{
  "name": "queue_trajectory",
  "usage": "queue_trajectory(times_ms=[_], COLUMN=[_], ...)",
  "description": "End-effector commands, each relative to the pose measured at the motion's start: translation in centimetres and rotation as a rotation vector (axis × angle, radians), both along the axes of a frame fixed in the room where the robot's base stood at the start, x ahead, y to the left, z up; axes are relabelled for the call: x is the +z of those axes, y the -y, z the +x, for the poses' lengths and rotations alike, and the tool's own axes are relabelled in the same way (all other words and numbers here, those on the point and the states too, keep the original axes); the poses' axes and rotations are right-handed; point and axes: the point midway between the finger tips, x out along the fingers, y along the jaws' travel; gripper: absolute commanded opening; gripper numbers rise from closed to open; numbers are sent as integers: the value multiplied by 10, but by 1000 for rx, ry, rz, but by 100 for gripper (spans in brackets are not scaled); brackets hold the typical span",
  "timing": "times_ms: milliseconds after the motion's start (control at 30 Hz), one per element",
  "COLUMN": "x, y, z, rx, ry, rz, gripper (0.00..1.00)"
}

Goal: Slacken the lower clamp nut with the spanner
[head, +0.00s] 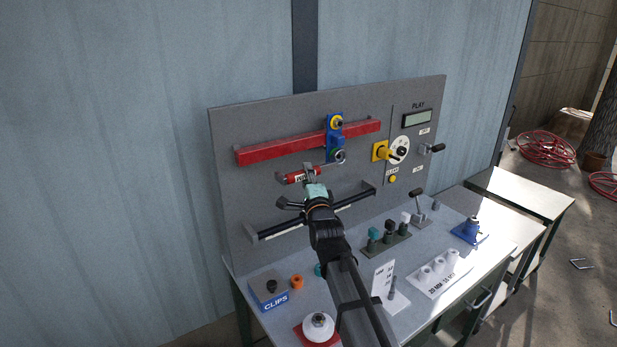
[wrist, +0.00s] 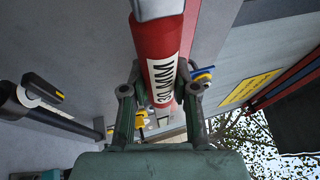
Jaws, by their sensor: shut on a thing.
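The spanner (head: 295,178) has a red handle with a white size label, which reads 30 MM in the wrist view (wrist: 163,75). My gripper (head: 315,188) is shut on this handle; in the wrist view its fingers (wrist: 161,90) stand on either side of it. A blue clamp (head: 333,131) sits on the red rail, with a yellow-ringed upper nut (head: 337,122). The nut is not clear in the wrist view.
The red rail (head: 265,153) crosses the grey panel (head: 232,125). A black bar (head: 275,231) runs below my gripper. A yellow knob (head: 380,151) and dial (head: 400,147) are to the right.

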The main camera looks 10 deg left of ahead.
Motion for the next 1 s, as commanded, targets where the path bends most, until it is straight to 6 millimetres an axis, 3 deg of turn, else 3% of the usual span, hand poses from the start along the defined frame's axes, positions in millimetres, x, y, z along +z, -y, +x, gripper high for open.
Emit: queue_trajectory(times_ms=[1000], x=[0], y=[-12], z=[11], rx=[0], ry=[4], rz=[-1], gripper=[0])
